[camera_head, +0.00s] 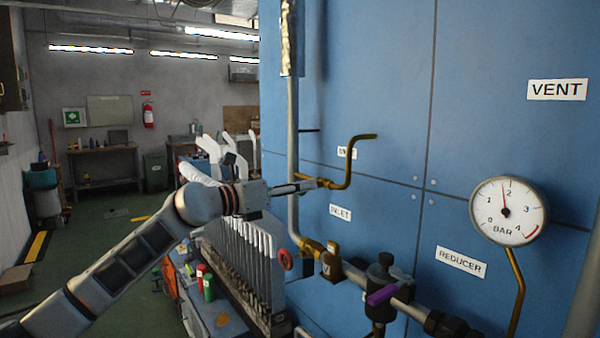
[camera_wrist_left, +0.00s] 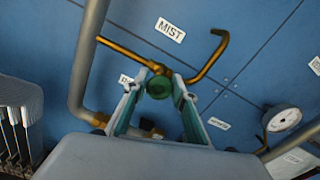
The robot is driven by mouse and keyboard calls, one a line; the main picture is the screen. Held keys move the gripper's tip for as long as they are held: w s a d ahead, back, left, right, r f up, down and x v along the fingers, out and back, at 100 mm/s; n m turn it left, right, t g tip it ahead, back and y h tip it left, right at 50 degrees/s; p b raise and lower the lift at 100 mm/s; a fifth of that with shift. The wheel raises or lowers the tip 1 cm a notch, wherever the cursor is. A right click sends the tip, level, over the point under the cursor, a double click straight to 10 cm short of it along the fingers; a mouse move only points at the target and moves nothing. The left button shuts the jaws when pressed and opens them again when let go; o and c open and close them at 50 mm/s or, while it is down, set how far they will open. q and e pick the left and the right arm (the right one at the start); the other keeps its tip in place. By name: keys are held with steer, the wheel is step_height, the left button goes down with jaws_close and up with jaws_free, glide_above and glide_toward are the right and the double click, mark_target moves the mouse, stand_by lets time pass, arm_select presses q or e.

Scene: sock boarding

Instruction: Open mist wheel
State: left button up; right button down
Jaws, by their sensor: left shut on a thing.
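The mist wheel (camera_wrist_left: 159,87) is a small green hand wheel on a brass pipe fitting, below the white MIST label (camera_wrist_left: 170,30) in the left wrist view. My left gripper (camera_wrist_left: 160,82) has one finger on each side of the wheel and is shut on it. In the head view my left gripper (camera_head: 312,185) reaches from the left to the brass pipe (camera_head: 350,165) on the blue panel. There the wheel is hidden by the fingers, and the MIST label (camera_head: 347,153) is partly covered by the pipe. My right gripper is in neither view.
A grey vertical pipe (camera_head: 293,130) runs close beside the gripper. Below are a brass inlet valve (camera_head: 328,264), a purple handle (camera_head: 382,294) and a red wheel (camera_head: 286,260). A pressure gauge (camera_head: 509,211) reads a little under 2. White sock boards (camera_head: 245,250) stand in a row below.

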arm_select(q)
steer(key=n+p, duration=0.3)
steer(key=p, duration=0.2)
steer(key=shift+r+n, duration=0.35)
steer(key=shift+n, duration=0.05)
steer(key=n+p, duration=0.2)
steer(key=p, duration=0.1)
steer(key=f+n+p, duration=0.1)
steer(key=n+p, duration=0.2)
steer(key=p, duration=0.1)
steer(key=shift+w, duration=0.1)
steer(key=shift+n+p, duration=0.5)
steer(key=shift+n, duration=0.2)
steer(key=shift+f+n+p, duration=0.1)
steer(key=shift+n+p, duration=0.25)
steer(key=shift+n, duration=1.45)
steer(key=n, duration=0.3)
steer(key=shift+f+n, duration=0.15)
steer(key=shift+n, duration=0.15)
steer(key=n, duration=0.3)
steer(key=shift+n, duration=0.3)
steer(key=n, duration=0.5)
steer(key=shift+n, duration=1.8)
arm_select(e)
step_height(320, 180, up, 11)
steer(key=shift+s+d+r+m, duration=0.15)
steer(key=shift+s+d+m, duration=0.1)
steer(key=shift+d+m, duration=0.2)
arm_select(q)
steer(key=shift+n, duration=0.3)
